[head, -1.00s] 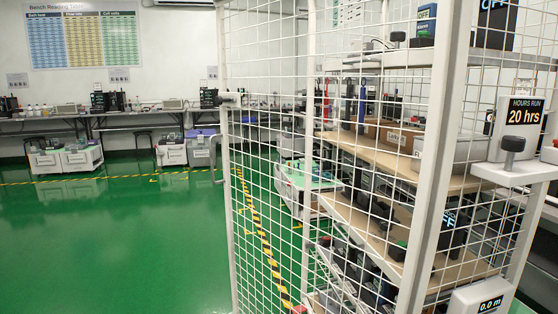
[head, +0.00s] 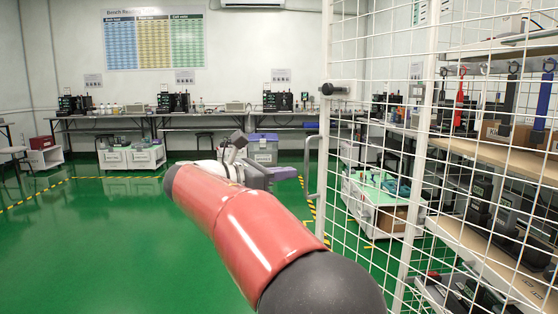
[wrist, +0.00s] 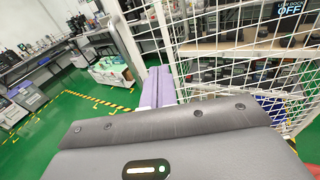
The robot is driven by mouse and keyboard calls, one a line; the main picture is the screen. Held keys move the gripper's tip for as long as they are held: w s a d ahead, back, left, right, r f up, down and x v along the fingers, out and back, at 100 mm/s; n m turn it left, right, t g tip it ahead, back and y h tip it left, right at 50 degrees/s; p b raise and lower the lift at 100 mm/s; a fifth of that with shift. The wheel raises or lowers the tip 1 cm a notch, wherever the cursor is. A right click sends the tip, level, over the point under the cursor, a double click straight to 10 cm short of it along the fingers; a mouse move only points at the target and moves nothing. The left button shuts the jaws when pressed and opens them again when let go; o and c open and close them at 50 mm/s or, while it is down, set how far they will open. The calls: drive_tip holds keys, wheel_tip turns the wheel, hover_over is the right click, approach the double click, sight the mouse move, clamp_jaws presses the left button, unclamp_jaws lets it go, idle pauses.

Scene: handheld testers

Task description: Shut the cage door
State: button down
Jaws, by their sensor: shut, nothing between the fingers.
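The cage door (head: 371,130) is a white wire-mesh panel standing at the right of the head view. Its left upright carries a dark latch knob (head: 327,89) and a pale D-shaped handle (head: 309,168). My gripper (head: 295,173) has purple fingers, closed together and empty, just left of the handle; I cannot tell whether they touch it. My red arm hides the lower part of the upright in the head view.
Shelves with testers (head: 495,170) stand behind the mesh at right. A white trolley (head: 385,208) stands behind the door. Benches (head: 225,118) line the back wall, with carts below. Green floor (head: 110,240) is clear at left.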

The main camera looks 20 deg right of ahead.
drive_tip(key=w+a, duration=0.1)
drive_tip(key=w, duration=0.1)
approach(334, 158)
drive_tip(key=shift+n+h, duration=0.3)
drive_tip(key=shift+h, duration=0.1)
drive_tip(key=x, duration=0.6)
drive_tip(key=shift+w+d+f+b, duration=0.1)
drive_tip(key=shift+d+f+b, duration=0.2)
drive_tip(key=shift+d+b, duration=0.1)
